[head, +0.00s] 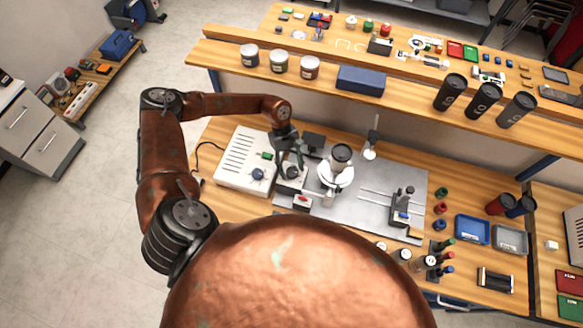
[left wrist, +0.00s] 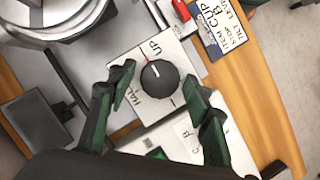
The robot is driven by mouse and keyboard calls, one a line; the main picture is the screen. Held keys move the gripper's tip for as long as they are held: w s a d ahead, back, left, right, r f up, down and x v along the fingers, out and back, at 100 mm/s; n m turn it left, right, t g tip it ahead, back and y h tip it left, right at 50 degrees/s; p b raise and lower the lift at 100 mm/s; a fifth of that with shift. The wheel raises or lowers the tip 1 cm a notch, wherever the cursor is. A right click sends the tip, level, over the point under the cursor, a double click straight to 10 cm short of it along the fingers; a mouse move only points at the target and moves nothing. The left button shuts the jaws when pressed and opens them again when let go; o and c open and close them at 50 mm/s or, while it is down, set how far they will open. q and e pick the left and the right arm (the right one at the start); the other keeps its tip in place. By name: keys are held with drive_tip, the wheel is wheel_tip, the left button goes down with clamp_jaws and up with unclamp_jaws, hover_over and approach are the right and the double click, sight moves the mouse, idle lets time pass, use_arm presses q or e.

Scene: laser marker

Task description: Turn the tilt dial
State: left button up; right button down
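The tilt dial (left wrist: 159,78) is a round black knob on a pale square plate (left wrist: 128,62) marked UP and HALF in the left wrist view. A short red mark shows at its upper edge, near the word UP. My left gripper (left wrist: 161,98) has its fingers spread, one on each side of the dial. I see gaps between the fingers and the knob, so it does not grip it. In the head view my left gripper (head: 291,168) is over the dial's housing and hides the dial. My right gripper is not in view.
A label card (left wrist: 222,30) reads ITEM CUP, STOP B, TILT LEVEL. A white control box (head: 240,155) with a blue knob stands left of the gripper. A black cup (head: 341,155) on a white fixture is close to its right. A metal plate (head: 330,222) lies beneath.

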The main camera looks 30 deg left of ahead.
use_arm(q)
drive_tip(key=c, duration=0.9)
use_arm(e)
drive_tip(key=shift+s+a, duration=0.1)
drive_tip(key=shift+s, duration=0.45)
